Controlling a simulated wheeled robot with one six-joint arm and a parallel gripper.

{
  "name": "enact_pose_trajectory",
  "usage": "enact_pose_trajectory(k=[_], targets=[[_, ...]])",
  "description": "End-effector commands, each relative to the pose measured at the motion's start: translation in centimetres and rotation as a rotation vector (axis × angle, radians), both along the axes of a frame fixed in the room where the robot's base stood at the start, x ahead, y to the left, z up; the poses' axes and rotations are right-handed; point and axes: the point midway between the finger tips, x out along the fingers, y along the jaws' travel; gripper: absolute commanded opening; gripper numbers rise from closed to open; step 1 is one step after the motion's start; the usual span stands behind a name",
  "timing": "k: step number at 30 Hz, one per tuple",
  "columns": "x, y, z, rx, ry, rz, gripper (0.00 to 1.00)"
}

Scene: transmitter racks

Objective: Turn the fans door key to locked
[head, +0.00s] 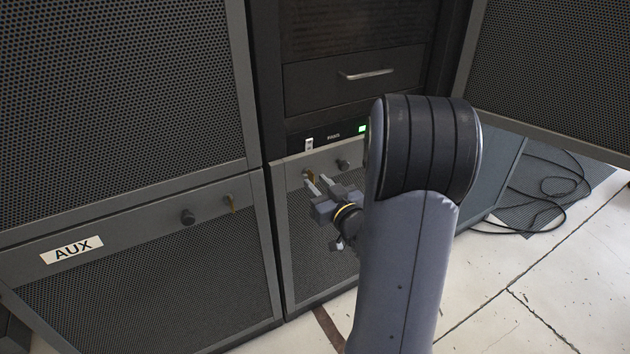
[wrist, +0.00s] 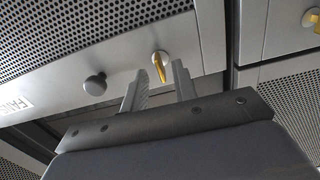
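The fans door key (head: 313,176) is a small brass key in a round silver lock on the grey door's top rail. In the wrist view the key (wrist: 160,68) hangs from the lock, slightly slanted. My gripper (head: 319,182) is in front of the lock. In the wrist view the two fingers of my gripper (wrist: 159,72) are apart, one on each side of the key, with gaps showing between. The fingers do not appear to touch it. A label (wrist: 15,104), partly cut off, reads like "FANS". The key's lock markings cannot be made out.
A dark round knob (wrist: 95,84) is beside the key; it also shows in the head view (head: 343,164). The AUX door, with its label (head: 72,250), has its own knob (head: 188,217) and key (head: 230,203). Black cables (head: 550,190) lie on the floor at right.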

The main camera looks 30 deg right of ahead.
Motion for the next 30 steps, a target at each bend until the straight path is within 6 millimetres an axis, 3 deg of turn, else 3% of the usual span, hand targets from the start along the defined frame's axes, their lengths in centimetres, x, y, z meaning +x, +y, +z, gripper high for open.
enact_pose_trajectory(k=[6,12,18,30], targets=[[-4.7,-0.3,0.1,0.002,0.002,-0.006,0.27],[-7.6,-0.4,0.0,0.001,0.001,-0.004,0.27],[-8.7,-0.3,0.0,0.001,0.001,-0.001,0.27],[-8.7,-0.2,0.0,0.001,0.001,0.001,0.27]])
